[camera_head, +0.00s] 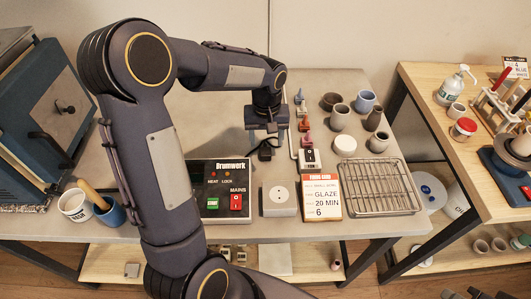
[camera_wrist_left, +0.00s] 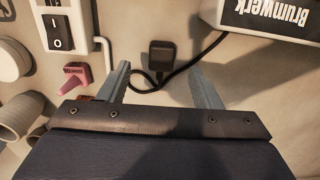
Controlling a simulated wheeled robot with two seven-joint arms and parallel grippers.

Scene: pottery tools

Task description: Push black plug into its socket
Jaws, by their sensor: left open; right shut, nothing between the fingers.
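The black plug (camera_head: 265,152) lies on the table with its black cord, just below my left gripper (camera_head: 268,127) in the head view. In the left wrist view the plug (camera_wrist_left: 162,55) lies beyond the fingertips, about midway between them sideways. My left gripper (camera_wrist_left: 163,78) is open and empty, pointing down above the table; the plug is not held. The pale socket box (camera_head: 279,197) stands in front of the plug, between the control box and the card; its round outlet faces up and looks empty.
The Brumwerk control box (camera_head: 222,188) stands left of the socket. A sign card (camera_head: 322,196), wire rack (camera_head: 378,187) and switched strip (camera_head: 308,158) are to the right. A pink cone (camera_wrist_left: 76,74) stands near one finger. Several pots stand behind the rack.

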